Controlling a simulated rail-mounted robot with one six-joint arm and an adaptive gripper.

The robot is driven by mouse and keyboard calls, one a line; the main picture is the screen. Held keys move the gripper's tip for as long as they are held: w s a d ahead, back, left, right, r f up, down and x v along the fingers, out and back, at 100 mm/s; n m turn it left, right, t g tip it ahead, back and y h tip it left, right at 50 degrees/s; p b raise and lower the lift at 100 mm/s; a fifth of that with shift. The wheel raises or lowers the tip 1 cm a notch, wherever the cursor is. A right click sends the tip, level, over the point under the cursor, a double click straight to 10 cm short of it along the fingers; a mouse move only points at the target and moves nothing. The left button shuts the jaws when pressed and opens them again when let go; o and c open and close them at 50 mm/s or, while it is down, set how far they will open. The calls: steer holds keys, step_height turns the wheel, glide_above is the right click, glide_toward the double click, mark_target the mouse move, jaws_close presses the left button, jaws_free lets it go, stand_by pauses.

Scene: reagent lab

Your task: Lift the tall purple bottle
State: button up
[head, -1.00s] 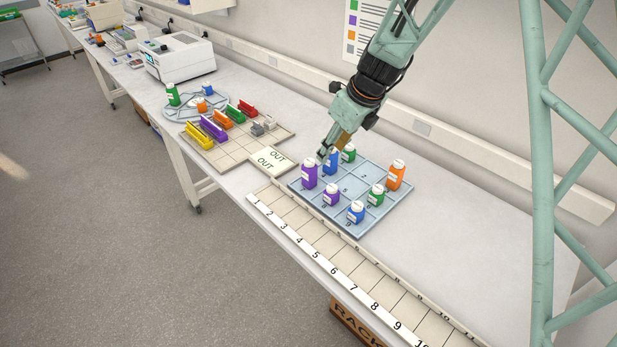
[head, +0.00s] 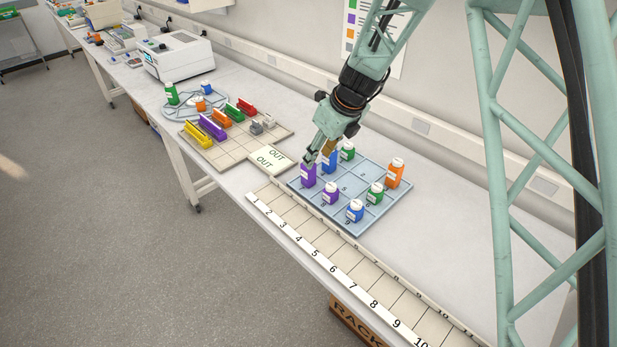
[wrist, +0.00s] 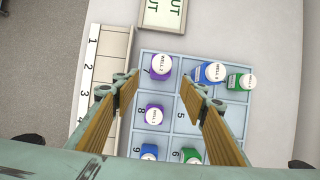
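The tall purple bottle (head: 308,176) stands upright at the left corner of the blue gridded tray (head: 350,226). My gripper (head: 317,155) is at its top in the head view, and a finger partly hides its white cap. In the wrist view the tall purple bottle (wrist: 160,70) shows ahead of my open fingers (wrist: 164,88), roughly in line with the gap between them. Nothing is held. I cannot tell whether a finger touches the bottle.
A tall blue bottle (head: 328,163) stands close beside it, with a green bottle (head: 347,151) beyond. A shorter purple bottle (head: 330,193), a blue one (head: 355,211), a green one (head: 375,193) and an orange one (head: 395,174) share the tray. A numbered rack (head: 335,262) runs along the front.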

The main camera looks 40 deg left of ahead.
mark_target(308, 173)
steer(key=shift+x, duration=3.25)
steer(key=shift+f+b, duration=0.1)
steer(key=shift+b, duration=0.2)
steer(key=shift+x, duration=2.45)
steer(key=shift+c, duration=0.5)
steer(key=c, duration=0.8)
